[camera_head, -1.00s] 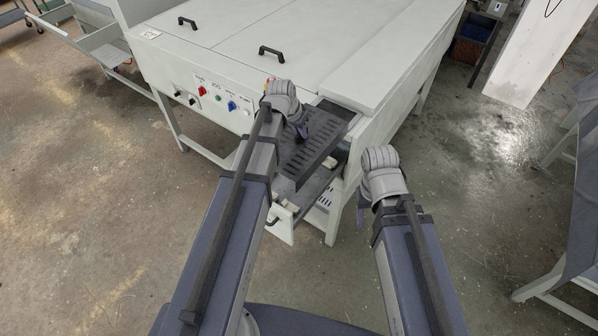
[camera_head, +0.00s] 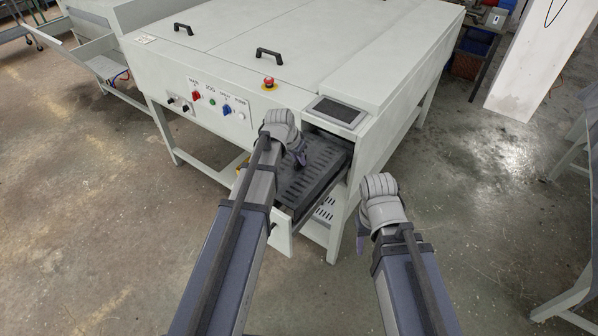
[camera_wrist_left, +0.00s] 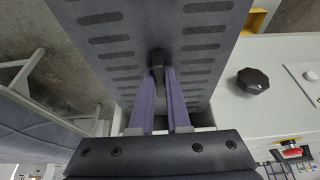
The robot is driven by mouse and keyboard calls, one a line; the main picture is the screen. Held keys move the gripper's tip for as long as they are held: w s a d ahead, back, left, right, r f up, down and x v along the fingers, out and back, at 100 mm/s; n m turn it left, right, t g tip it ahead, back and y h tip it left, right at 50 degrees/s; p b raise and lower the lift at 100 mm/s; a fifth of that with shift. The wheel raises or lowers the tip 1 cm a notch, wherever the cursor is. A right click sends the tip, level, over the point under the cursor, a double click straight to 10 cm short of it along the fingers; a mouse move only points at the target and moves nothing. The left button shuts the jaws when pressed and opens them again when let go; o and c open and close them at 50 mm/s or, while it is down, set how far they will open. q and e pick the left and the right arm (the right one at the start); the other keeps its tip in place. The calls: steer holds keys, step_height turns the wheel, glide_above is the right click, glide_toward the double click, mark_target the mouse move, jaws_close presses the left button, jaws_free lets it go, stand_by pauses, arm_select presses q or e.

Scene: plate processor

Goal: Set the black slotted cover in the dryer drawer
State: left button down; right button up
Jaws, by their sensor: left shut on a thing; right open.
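The black slotted cover (camera_head: 302,186) lies low over the open dryer drawer (camera_head: 281,236), lined up with it and about level with its rim. I cannot tell whether it rests fully inside. My left gripper (camera_head: 299,157) is above the cover. The left wrist view shows its purple fingers (camera_wrist_left: 160,112) shut on the small black handle (camera_wrist_left: 157,62) in the middle of the cover (camera_wrist_left: 110,38). The cover hides the drawer's inside. My right gripper (camera_head: 362,236) is open and empty, to the right of the machine's front leg.
The pale machine (camera_head: 225,80) has a dark screen (camera_head: 339,110) just behind the drawer. A red emergency button (camera_head: 269,83) and coloured switches sit on its front, left of the drawer. A black knob (camera_wrist_left: 252,81) shows close to the cover's side. Floor on the right is clear.

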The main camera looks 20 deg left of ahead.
mark_target(299, 168)
arm_select(q)
steer(key=shift+f+b, duration=1.85)
steer(key=shift+b, duration=0.1)
steer(key=shift+f+b, duration=0.3)
steer(key=c, duration=1.3)
jaws_free()
steer(key=shift+f, duration=0.1)
steer(key=shift+c, duration=0.2)
steer(key=o, duration=0.5)
steer(key=shift+c, duration=0.2)
